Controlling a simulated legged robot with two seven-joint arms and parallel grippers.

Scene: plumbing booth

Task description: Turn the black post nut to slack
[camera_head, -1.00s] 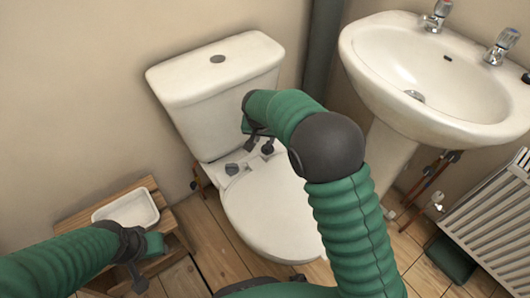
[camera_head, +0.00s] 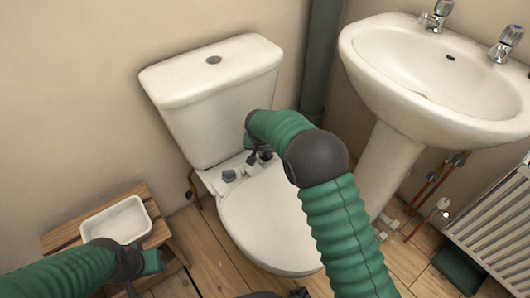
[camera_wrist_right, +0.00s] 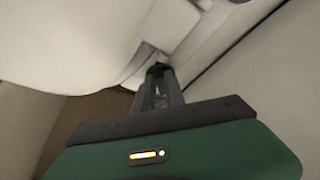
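Two dark post nuts sit at the back of the white toilet seat, below the cistern. One nut (camera_head: 229,176) stands clear at the left; the other (camera_head: 266,155) is by my right gripper (camera_head: 256,150). In the right wrist view, the two grey fingers (camera_wrist_right: 157,80) reach up to a small dark piece (camera_wrist_right: 158,68) under the white cistern. The fingertips are around or against it; whether they grip it is unclear. My left gripper (camera_head: 132,265) is at lower left, in front of the wooden stool and away from the toilet.
The cistern (camera_head: 215,95) rises behind the nuts. A white tray (camera_head: 117,220) sits on the wooden stool (camera_head: 62,238). A basin (camera_head: 440,80) on a pedestal, copper pipes and a radiator (camera_head: 500,215) stand at right. Bare floorboards show between stool and toilet.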

